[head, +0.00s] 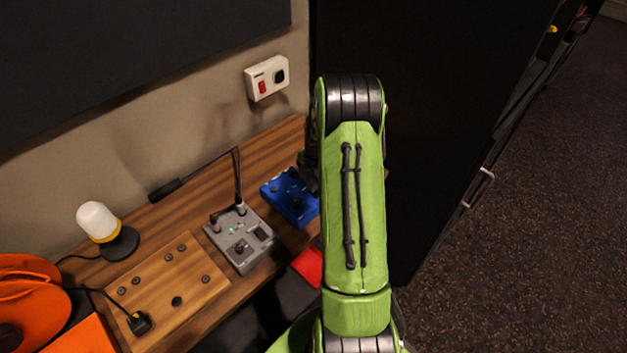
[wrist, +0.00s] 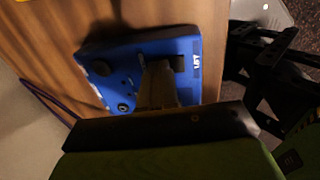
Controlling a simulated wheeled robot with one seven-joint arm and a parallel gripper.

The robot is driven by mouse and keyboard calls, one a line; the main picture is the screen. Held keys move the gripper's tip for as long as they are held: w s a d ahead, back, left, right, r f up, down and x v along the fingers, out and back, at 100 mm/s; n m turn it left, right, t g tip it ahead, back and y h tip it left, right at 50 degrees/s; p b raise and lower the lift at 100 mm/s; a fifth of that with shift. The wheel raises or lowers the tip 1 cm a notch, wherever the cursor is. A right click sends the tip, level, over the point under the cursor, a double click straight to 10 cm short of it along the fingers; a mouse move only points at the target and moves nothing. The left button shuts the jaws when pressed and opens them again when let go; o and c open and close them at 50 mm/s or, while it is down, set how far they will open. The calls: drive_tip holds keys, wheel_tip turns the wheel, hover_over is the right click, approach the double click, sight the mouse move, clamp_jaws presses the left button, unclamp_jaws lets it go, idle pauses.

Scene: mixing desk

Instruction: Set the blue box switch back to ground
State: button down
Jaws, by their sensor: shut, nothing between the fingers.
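The blue box (head: 288,197) sits on the wooden desk, left of my green arm in the head view, which hides its right side. In the wrist view the blue box (wrist: 128,78) shows a dark knob, a round socket and a dark part beside a white label that seems to read LIFT. My gripper (wrist: 158,68) is shut and empty, its fingertips over the box face close to that dark part. I cannot tell whether they touch it. The switch's position is not clear, as the fingers cover part of the face.
A grey box (head: 240,240) with knobs and cables stands left of the blue box. Farther left are a wooden panel (head: 165,290), a lamp (head: 98,222) and an orange object (head: 28,290). A wall plate (head: 266,78) is above. A dark cabinet (head: 430,130) stands on the right.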

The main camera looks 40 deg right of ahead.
drive_tip(key=shift+w+f+b, duration=0.2)
drive_tip(key=shift+f+b, duration=0.3)
drive_tip(key=shift+b, duration=0.15)
drive_tip(key=shift+s+a+r, duration=0.15)
drive_tip(key=shift+s+r, duration=0.05)
drive_tip(key=shift+s+f, duration=0.1)
drive_tip(key=shift+s, duration=0.05)
